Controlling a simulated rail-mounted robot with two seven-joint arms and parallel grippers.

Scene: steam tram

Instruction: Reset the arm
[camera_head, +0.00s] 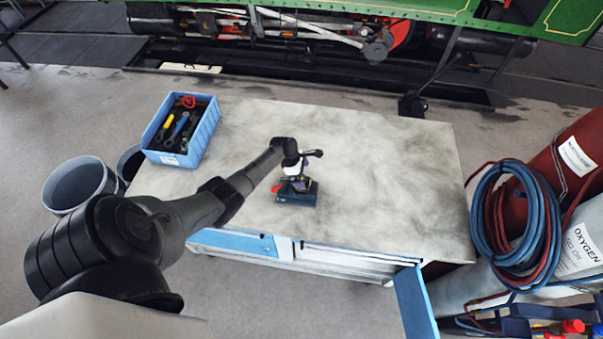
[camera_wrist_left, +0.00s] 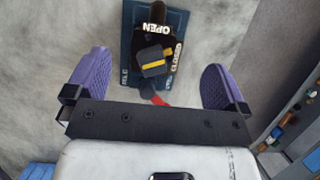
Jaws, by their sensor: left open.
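My left arm reaches in from the left in the head view, with the left gripper (camera_head: 290,178) over the middle of the workbench. In the left wrist view the gripper (camera_wrist_left: 156,62) shows two purple finger pads spread wide, with nothing held between them. A dark blue block-like device (camera_head: 297,197) sits on the bench beneath and close to the gripper. In the wrist view the device (camera_wrist_left: 133,72) carries a black part marked OPEN and CLOSED, a yellow stripe and a red piece. The gripper partly covers the device in the head view. My right gripper is not in view.
The grey workbench top (camera_head: 400,175) is mostly clear. A blue crate (camera_head: 208,128) of tools stands at its left. A blue panel (camera_head: 415,305) juts out at the front right.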

